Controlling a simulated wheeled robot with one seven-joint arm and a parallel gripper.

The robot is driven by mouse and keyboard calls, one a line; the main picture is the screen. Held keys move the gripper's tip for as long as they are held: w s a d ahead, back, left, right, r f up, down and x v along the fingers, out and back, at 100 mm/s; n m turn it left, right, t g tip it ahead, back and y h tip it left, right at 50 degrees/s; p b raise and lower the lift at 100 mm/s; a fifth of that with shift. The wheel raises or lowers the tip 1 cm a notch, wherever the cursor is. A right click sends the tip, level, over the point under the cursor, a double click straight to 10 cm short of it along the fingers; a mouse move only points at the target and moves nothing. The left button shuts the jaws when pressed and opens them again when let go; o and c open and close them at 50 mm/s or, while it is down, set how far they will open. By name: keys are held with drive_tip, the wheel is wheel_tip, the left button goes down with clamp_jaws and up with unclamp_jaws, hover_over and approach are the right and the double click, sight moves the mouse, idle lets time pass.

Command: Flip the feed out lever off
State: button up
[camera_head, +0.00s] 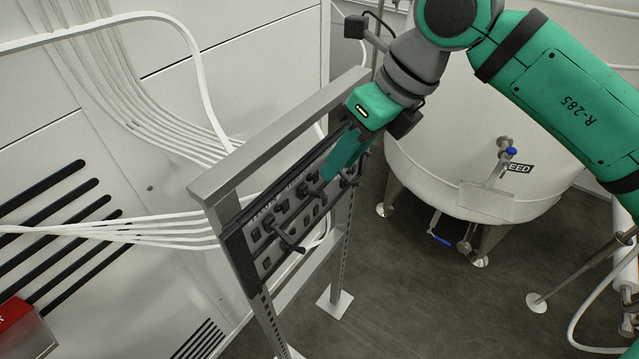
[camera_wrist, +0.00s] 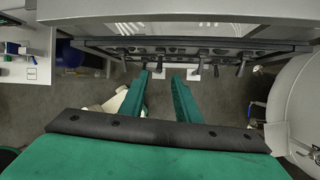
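The control panel (camera_head: 285,220) hangs on a grey metal frame and carries several dark levers, one of them at its lower near side (camera_head: 292,243). I cannot read its labels or tell which lever is feed out. In the wrist view the panel (camera_wrist: 185,45) runs across the top, with levers pointing down towards me. My gripper (camera_wrist: 161,72) is open, with two green fingers apart. A dark lever (camera_wrist: 160,64) appears in line with the gap between the fingertips; I cannot tell whether it lies between them. In the head view my gripper (camera_head: 338,165) is at the panel's far part, fingers partly hidden.
A white tank (camera_head: 430,150) stands right of the panel, with a FEED label (camera_head: 519,167), a blue-handled valve (camera_head: 510,152) and a lower blue handle (camera_head: 440,240). White hoses (camera_head: 150,232) run to the frame (camera_head: 270,135) from the left. Dark floor is clear between frame and tank.

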sight(321, 192)
drive_tip(key=x, duration=0.7)
drive_tip(key=shift+s+a+f, duration=0.1)
drive_tip(key=shift+f, duration=0.3)
drive_tip(key=shift+a+f, duration=0.25)
drive_tip(key=shift+f, duration=0.15)
clamp_jaws()
